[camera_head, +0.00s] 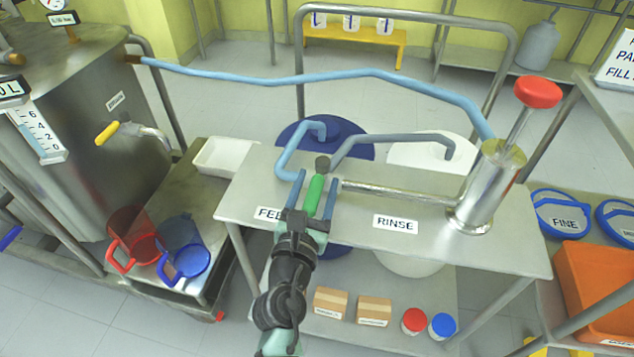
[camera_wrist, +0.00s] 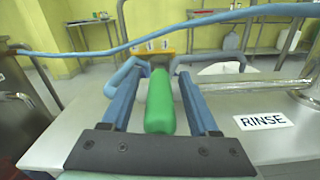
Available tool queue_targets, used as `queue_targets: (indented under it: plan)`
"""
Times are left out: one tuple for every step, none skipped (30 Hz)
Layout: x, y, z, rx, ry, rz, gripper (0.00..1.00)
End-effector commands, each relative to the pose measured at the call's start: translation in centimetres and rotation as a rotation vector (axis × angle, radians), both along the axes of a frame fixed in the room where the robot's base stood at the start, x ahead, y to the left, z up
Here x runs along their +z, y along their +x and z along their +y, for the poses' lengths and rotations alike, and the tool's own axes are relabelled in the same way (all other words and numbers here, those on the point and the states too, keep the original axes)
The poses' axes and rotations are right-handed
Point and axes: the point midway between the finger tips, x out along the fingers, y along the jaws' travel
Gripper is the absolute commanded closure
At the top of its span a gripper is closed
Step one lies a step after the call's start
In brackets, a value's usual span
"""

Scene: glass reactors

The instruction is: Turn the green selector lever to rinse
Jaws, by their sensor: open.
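The green selector lever (camera_head: 314,195) sits on the steel table between the FEED label (camera_head: 268,213) and the RINSE label (camera_head: 396,224), pointing toward me and nearer the FEED side. Its dark pivot (camera_head: 322,163) is at its far end. My gripper (camera_head: 318,180) is open, with one blue finger on each side of the lever. In the wrist view the green lever (camera_wrist: 160,103) lies between the two fingers, with visible gaps on both sides. The RINSE label (camera_wrist: 263,121) is to the right there. Part of the FEED label is hidden by my gripper.
A steel cylinder with a red knob (camera_head: 537,92) stands at the table's right, joined to the valve by a metal pipe (camera_head: 400,192). Blue (camera_head: 300,150) and grey (camera_head: 395,137) bent pipes rise behind the lever. A blue hose (camera_head: 330,76) crosses behind. The tabletop around RINSE is clear.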

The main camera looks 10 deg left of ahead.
Motion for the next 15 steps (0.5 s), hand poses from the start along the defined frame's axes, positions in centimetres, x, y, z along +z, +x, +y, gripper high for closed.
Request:
queue_targets:
  plan:
    - [0.03,0.36,-0.03,0.0,0.001,-0.001,0.39]
    - [0.0,0.48,-0.03,0.0,0.0,-0.001,0.39]
    - [-0.01,0.61,-0.03,0.0,0.0,0.0,0.39]
    - [0.01,0.68,-0.02,0.0,0.0,0.0,0.39]
    - [0.03,0.73,-0.03,0.0,0.0,-0.001,0.39]
    - [0.05,0.76,-0.02,0.0,0.0,-0.001,0.39]
    - [0.05,0.77,-0.03,0.0,0.0,-0.001,0.39]
    - [0.05,0.76,-0.02,0.0,0.0,-0.001,0.39]
    - [0.05,0.75,-0.02,0.0,0.0,-0.001,0.39]
    - [0.05,0.75,-0.02,0.0,0.0,-0.001,0.39]
    - [0.05,0.74,-0.02,0.0,0.0,-0.001,0.39]
    - [0.05,0.74,-0.02,0.0,0.0,-0.001,0.39]
    - [0.05,0.73,-0.02,0.0,0.0,-0.001,0.45]
    - [0.05,0.73,-0.01,0.0,0.0,-0.001,0.5]
    - [0.04,0.73,-0.01,0.0,0.0,-0.001,0.57]
